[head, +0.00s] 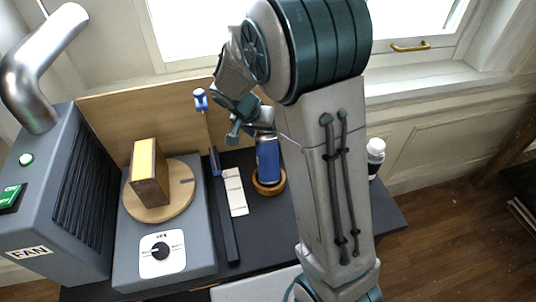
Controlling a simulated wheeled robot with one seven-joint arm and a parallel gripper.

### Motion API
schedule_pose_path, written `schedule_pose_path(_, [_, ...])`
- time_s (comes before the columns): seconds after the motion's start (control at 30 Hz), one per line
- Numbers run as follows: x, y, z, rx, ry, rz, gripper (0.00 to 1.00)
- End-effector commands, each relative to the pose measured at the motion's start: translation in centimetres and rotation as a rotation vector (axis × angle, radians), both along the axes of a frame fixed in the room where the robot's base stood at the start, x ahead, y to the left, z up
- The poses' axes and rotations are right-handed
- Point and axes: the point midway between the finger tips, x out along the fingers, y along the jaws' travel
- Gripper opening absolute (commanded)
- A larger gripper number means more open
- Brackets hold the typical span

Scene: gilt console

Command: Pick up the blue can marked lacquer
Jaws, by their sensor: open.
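A blue can (267,158) stands upright in a round wooden dish (268,187) on the dark tabletop. Any marking on it is too small to read. My gripper (252,130) is at the top of the can, coming in from above left, with its jaws open. One finger shows to the left of the can's top. The other finger is hard to make out, and I cannot tell whether the gripper touches the can. My arm passes in front of the area just right of the can.
Left of the can are a white card strip (235,192) and an upright blue-handled tool (207,125). Farther left are a turntable (148,212) with a wooden block (149,172) and a grey fan box (62,190). A white bottle (375,155) stands right of my arm.

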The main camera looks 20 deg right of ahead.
Motion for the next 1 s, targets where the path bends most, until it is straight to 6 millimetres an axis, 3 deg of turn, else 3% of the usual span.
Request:
schedule_pose_path(0.33, [0.12, -0.3, -0.72, 0.001, 0.0, 0.0, 0.82])
schedule_pose_path(0.6, [0.12, -0.29, -0.69, 0.001, 0.0, 0.0, 0.07])
schedule_pose_path(0.67, [0.15, -0.29, -0.62, 0.001, -0.002, 0.001, 0.0])
schedule_pose_path(1.0, [0.21, -0.28, -0.04, 0.001, -0.005, 0.0, 0.0])
